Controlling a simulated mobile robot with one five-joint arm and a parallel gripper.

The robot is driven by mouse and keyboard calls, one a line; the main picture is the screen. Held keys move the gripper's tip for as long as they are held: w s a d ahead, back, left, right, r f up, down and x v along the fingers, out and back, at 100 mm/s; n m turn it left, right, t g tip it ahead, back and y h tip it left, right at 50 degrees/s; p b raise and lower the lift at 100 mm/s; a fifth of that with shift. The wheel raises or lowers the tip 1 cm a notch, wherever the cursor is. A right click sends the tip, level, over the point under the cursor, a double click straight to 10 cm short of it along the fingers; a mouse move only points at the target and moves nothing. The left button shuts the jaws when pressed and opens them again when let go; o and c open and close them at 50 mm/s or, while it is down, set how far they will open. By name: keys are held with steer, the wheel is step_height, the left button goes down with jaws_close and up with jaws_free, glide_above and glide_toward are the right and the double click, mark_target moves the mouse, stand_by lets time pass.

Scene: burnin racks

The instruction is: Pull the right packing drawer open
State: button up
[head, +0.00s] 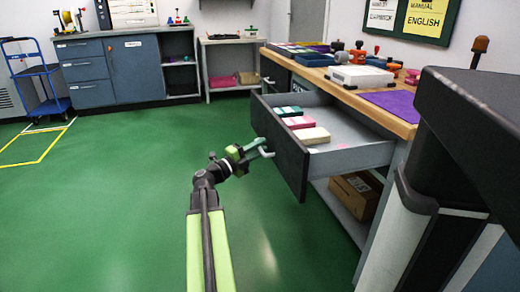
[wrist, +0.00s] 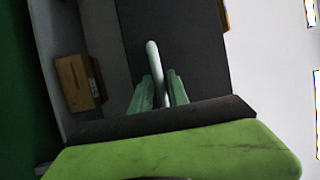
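The right packing drawer (head: 350,158) stands well out from under the wooden-topped bench in the head view, its dark front panel (head: 283,148) facing left. Small teal, pink and cream boxes lie inside it. My gripper (head: 262,150) is at the outer face of this panel, at the drawer's pale handle (head: 268,153). In the wrist view, the two pale green fingers (wrist: 158,92) lie on either side of the handle bar (wrist: 153,58), close against it. The dark panel fills the view behind them. Exact finger contact is hard to see.
A cardboard box (head: 356,193) sits on the shelf below the drawer and also shows in the wrist view (wrist: 75,82). The bench top (head: 400,125) holds trays and tools. Green floor to the left is clear, up to a blue cart (head: 42,85) and grey cabinets (head: 115,70).

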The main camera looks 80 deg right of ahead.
steer(key=shift+s+a, duration=0.1)
steer(key=shift+a+f, duration=0.1)
steer(key=shift+a, duration=0.1)
steer(key=b+v, duration=0.3)
steer(key=v, duration=1.4)
steer(key=shift+d, duration=0.1)
